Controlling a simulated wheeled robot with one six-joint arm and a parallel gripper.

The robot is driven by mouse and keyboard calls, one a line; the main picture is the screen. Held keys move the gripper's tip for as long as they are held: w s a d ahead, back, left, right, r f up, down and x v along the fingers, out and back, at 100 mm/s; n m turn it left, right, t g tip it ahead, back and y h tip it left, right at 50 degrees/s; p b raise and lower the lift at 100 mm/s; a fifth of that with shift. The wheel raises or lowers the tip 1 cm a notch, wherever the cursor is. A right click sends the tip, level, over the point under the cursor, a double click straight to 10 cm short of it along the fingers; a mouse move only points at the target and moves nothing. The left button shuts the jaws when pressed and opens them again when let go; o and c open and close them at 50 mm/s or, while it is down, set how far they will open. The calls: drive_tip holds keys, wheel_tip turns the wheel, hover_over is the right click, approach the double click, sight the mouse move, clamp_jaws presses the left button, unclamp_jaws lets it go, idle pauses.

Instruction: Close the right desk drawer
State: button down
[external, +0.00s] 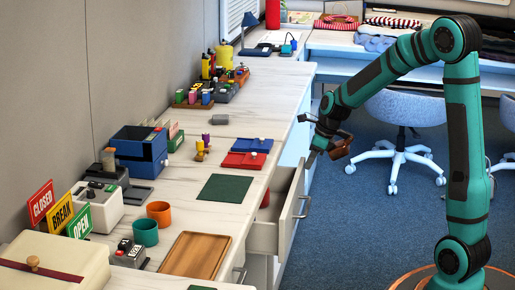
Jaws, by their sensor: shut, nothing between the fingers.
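The desk drawer (284,212) is pulled out from the front of the desk (222,135) and stands open, with a metal handle (301,207) on its outer face. A red object shows inside it; most of its inside is hidden by the drawer's walls and the desktop.
On the desktop near the drawer lie a green mat (226,188), a red tray (244,160), a blue tray (252,145) and a wooden tray (195,256). Orange (159,213) and teal (145,232) cups stand further left. Carpet beside the desk is open.

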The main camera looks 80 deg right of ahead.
sight(302, 169)
drive_tip(key=w, duration=0.6)
drive_tip(key=shift+w, duration=0.15)
drive_tip(key=s, duration=0.4)
drive_tip(key=shift+s+r, duration=0.2)
drive_tip(key=shift+r, duration=0.1)
drive_tip(key=v, duration=0.9)
drive_tip(key=shift+s+a+f+t, duration=1.7)
drive_tip(key=shift+a+t, duration=0.25)
drive_tip(key=shift+t, duration=0.35)
drive_tip(key=x, duration=0.8)
drive_tip(key=shift+w+f, duration=0.2)
drive_tip(key=shift+f, duration=0.05)
drive_tip(key=shift+w, duration=2.1)
